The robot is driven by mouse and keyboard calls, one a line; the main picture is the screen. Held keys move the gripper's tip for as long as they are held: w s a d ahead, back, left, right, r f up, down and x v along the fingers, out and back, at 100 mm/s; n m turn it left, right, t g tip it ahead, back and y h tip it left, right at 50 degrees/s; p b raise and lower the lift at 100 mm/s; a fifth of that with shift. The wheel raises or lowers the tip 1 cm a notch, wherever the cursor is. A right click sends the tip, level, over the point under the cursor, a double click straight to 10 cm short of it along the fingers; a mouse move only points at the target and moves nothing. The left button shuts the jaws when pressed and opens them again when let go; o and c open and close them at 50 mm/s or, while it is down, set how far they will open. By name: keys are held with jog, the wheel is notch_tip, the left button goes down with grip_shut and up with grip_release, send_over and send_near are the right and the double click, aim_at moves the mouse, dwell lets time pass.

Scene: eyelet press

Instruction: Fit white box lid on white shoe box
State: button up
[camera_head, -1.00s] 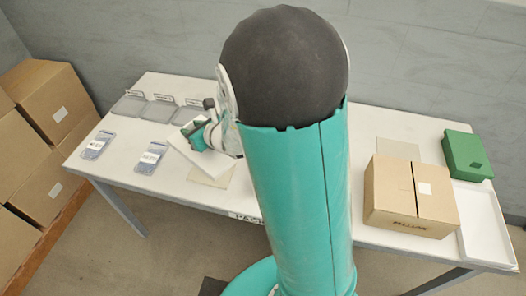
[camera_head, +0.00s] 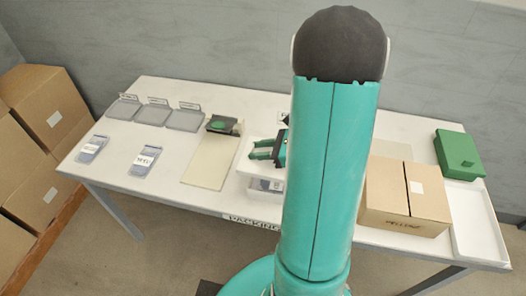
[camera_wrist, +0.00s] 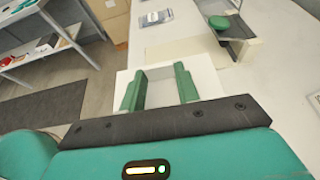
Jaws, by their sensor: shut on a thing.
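My gripper (camera_head: 264,150) is over the middle of the table, left of my arm in the head view. It is shut on the white box lid (camera_head: 253,166). In the wrist view the green fingers (camera_wrist: 160,88) stand apart with the white lid (camera_wrist: 160,96) between and beneath them. Just below the lid in the head view is a white box (camera_head: 262,196), with a grey item showing between them. My arm hides its right part. I cannot tell whether the lid touches the box.
A cream mat (camera_head: 212,162) lies left, with a dark stand bearing a green pad (camera_head: 223,124) behind it. Grey trays (camera_head: 154,112) and two packets (camera_head: 145,160) are farther left. A cardboard box (camera_head: 405,197), green box (camera_head: 459,154) and white tray (camera_head: 478,222) are right.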

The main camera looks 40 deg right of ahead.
jog(key=shift+s+d, duration=0.2)
jog(key=shift+s, duration=0.5)
jog(key=shift+f, duration=0.1)
jog(key=shift+f, duration=3.25)
jog(key=shift+f, duration=1.15)
jog(key=o, duration=1)
jog(key=shift+o, duration=0.2)
